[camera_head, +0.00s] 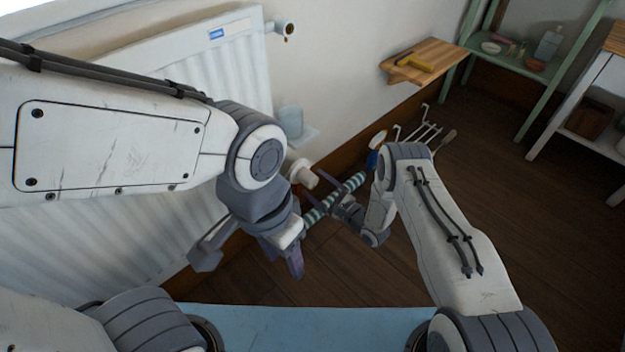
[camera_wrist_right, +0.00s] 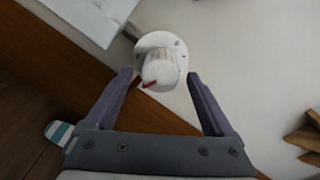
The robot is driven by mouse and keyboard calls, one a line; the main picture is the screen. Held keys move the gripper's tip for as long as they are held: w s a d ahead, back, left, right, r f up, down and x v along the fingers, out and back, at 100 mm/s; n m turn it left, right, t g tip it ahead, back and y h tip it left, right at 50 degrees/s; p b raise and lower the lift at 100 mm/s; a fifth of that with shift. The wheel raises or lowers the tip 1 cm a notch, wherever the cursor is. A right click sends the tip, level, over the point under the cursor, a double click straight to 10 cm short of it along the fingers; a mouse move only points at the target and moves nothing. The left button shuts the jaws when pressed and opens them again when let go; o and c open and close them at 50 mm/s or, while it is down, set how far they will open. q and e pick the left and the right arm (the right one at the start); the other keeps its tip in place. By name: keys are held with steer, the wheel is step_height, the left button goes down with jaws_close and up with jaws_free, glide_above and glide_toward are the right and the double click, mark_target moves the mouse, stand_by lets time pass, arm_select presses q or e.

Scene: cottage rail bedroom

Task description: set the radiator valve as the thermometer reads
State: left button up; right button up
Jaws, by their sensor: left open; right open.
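The radiator valve is a white round knob (camera_head: 303,172) low beside the radiator (camera_head: 150,60). In the right wrist view the knob (camera_wrist_right: 158,68) carries a red pointer mark at its lower left and sits on a round white base. My right gripper (camera_head: 331,197) is open in front of it; its fingers (camera_wrist_right: 158,78) stand apart on either side of the knob, and I cannot tell whether they touch it. My left gripper (camera_head: 285,258) is open and empty, pointing down beside the radiator. I cannot make out a thermometer or its reading in either view.
A striped teal-and-white rod (camera_head: 350,185) lies behind my right gripper. A pale cup (camera_head: 290,121) stands on a small ledge by the radiator. A wooden wall shelf (camera_head: 430,58), a wire rack (camera_head: 425,130) and green shelving (camera_head: 530,65) are to the right. Dark floor lies open at right.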

steer(key=p+v, duration=0.2)
steer(key=v, duration=0.6)
